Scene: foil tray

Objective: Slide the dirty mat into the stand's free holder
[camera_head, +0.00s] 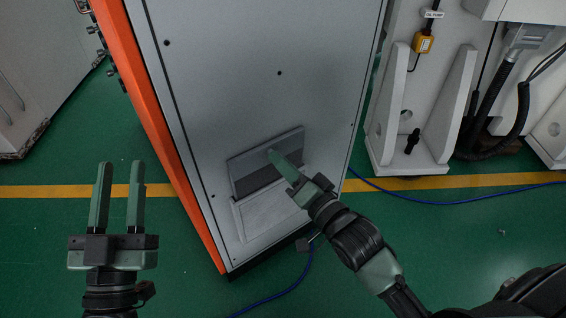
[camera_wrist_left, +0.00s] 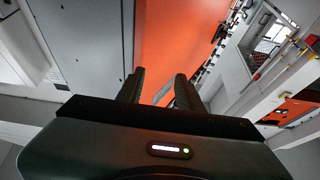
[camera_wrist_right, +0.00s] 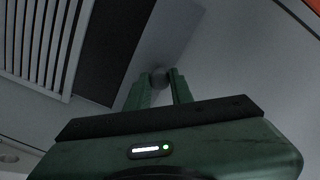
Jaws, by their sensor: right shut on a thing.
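My right gripper (camera_head: 274,156) is at a raised light-grey panel (camera_head: 290,142) on the front of the grey cabinet.
The tall grey cabinet (camera_head: 255,75) has an orange side (camera_head: 160,120). A pale framed area (camera_head: 265,212) lies low on its front. A blue cable (camera_head: 285,290) runs on the green floor (camera_head: 190,270). White machine parts (camera_head: 420,135) stand at the right.

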